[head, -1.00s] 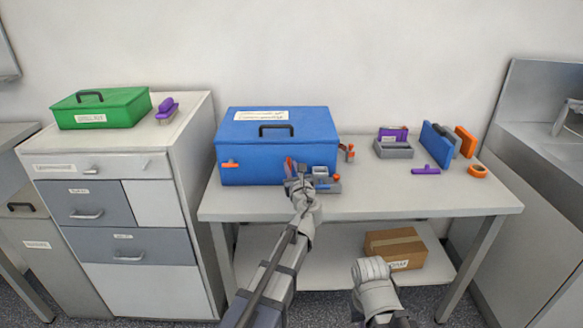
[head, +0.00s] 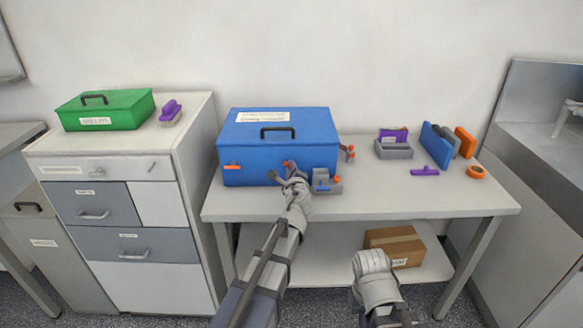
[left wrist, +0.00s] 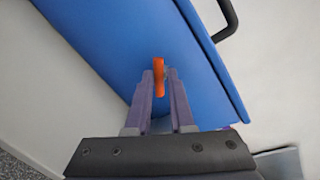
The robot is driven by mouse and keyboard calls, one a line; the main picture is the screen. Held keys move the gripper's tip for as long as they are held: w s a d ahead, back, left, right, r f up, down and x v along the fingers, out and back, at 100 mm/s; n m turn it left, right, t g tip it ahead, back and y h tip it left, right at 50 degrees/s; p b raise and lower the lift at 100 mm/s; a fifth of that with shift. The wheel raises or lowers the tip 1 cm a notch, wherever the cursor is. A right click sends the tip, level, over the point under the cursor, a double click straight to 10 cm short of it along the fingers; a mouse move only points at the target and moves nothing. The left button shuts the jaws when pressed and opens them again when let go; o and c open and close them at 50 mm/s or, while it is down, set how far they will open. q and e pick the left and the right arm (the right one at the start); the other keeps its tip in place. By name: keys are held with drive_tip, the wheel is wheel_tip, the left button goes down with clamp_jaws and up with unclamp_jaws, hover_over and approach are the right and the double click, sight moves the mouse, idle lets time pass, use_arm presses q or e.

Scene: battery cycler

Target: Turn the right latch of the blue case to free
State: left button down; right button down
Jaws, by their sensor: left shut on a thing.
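The blue case (head: 252,165) stands closed at the left end of the table, with a dark handle on its lid. Its right latch (head: 289,165) is a small orange lever on the front face, partly hidden by my gripper. My left gripper (head: 283,172) is at this latch. The left wrist view shows the orange lever (left wrist: 159,77) between the fingertips of my left gripper (left wrist: 160,90), which is shut on it. The lever's exact angle is hard to tell. The left latch (head: 231,167) lies roughly level.
A grey fixture (head: 327,182) with orange and blue parts stands close to the right of my left gripper. Farther right are a grey tray (head: 394,151), a purple part (head: 425,170) and an orange ring (head: 477,172). The table's front right is clear.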

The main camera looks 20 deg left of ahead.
use_arm(q)
drive_tip(key=shift+s+a+f+n+h, duration=0.15)
drive_tip(key=shift+n+h, duration=0.2)
drive_tip(key=shift+n, duration=0.9)
drive_tip(key=shift+s+a+f+n+h, duration=0.15)
drive_tip(key=shift+n+h, duration=0.2)
drive_tip(key=shift+n, duration=0.9)
drive_tip(key=shift+w+r, duration=0.1)
drive_tip(key=c, duration=0.9)
unclamp_jaws()
drive_tip(key=shift+w, duration=0.1)
drive_tip(key=shift+o, duration=0.2)
drive_tip(key=shift+d+r, duration=0.1)
drive_tip(key=p+v, duration=0.2)
drive_tip(key=v, duration=0.5)
drive_tip(key=shift+s, duration=0.4)
